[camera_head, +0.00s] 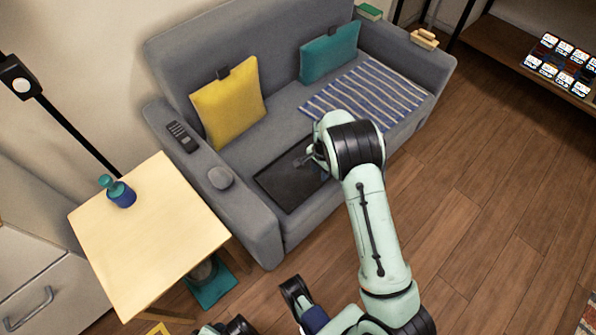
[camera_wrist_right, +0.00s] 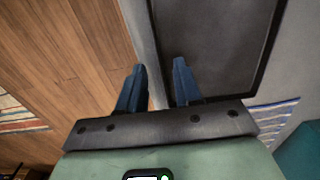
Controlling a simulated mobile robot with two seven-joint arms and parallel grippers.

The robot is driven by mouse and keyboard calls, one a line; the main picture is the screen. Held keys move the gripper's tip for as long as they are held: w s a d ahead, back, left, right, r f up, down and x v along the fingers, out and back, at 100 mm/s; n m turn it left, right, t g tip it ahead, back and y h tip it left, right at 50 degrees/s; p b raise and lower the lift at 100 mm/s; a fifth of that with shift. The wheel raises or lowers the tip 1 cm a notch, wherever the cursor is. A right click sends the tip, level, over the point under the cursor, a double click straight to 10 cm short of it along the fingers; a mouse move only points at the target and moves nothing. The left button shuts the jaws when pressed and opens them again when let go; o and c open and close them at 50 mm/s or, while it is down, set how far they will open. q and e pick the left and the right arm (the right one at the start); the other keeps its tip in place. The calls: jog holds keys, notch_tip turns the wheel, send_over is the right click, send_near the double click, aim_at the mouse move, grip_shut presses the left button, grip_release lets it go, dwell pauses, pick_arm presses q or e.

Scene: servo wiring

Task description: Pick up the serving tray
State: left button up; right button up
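The serving tray (camera_head: 283,186) is a dark, flat rectangle lying on the grey sofa seat near its front edge. My right arm covers its right end in the head view. In the right wrist view the tray (camera_wrist_right: 215,45) fills the upper middle, with its raised rim showing. My right gripper (camera_wrist_right: 159,80) is open, with two blue fingers apart and nothing between them. Its right finger overlaps the tray's near edge and its left finger overlaps the wood floor; contact cannot be told. In the head view this gripper (camera_head: 308,158) is partly hidden by its arm.
The sofa (camera_head: 245,215) holds a yellow cushion (camera_head: 230,103), a teal cushion (camera_head: 329,54) and a striped blanket (camera_head: 375,92). A remote (camera_head: 182,136) lies on its left armrest. A light wood side table (camera_head: 150,235) stands at left. Floor (camera_head: 480,200) to the right is clear.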

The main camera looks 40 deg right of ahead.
aim_at(320, 186)
notch_tip(320, 186, down, 3)
jog(key=shift+f+b, duration=0.2)
jog(key=shift+b, duration=0.1)
jog(key=f, duration=0.1)
jog(key=f+b, duration=0.1)
jog(key=f, duration=0.2)
jog(key=shift+s+f+b, duration=0.3)
jog(key=shift+s, duration=0.1)
jog(key=shift+f, duration=0.35)
pick_arm(q)
jog(key=shift+t+y, duration=0.3)
jog(key=shift+t, duration=0.3)
jog(key=w+f, duration=0.1)
jog(key=w+a+f, duration=0.1)
jog(key=w+a, duration=0.1)
jog(key=w, duration=0.1)
jog(key=shift+f, duration=0.4)
pick_arm(e)
grip_shut()
jog(key=shift+w+r, duration=0.1)
